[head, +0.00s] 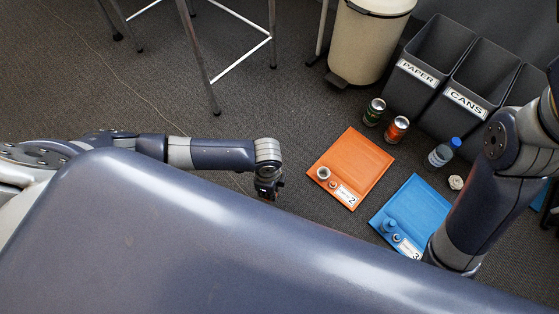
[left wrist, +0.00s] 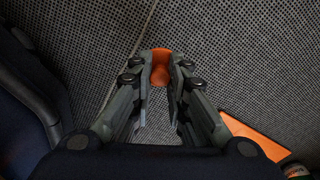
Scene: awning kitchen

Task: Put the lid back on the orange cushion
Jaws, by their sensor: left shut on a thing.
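The orange cushion (head: 362,158) is a flat orange square on the floor, marked with a white "2" label. A small round piece with a pale top (head: 323,173) and a smaller orange piece (head: 333,184) sit at its near-left side. My left gripper (head: 267,192) is left of the cushion, apart from it. In the left wrist view the left gripper (left wrist: 161,80) is shut on an orange piece (left wrist: 161,62), which looks like the lid. A corner of the cushion (left wrist: 252,135) shows there at lower right. My right arm is at the right; its gripper is hidden.
A blue square (head: 412,195) with blue pieces lies right of the cushion. A green can (head: 374,112), an orange can (head: 397,130) and a blue-capped bottle (head: 441,154) stand behind. Dark bins (head: 430,60) and a pale bin (head: 365,45) are at the back. Floor between gripper and cushion is clear.

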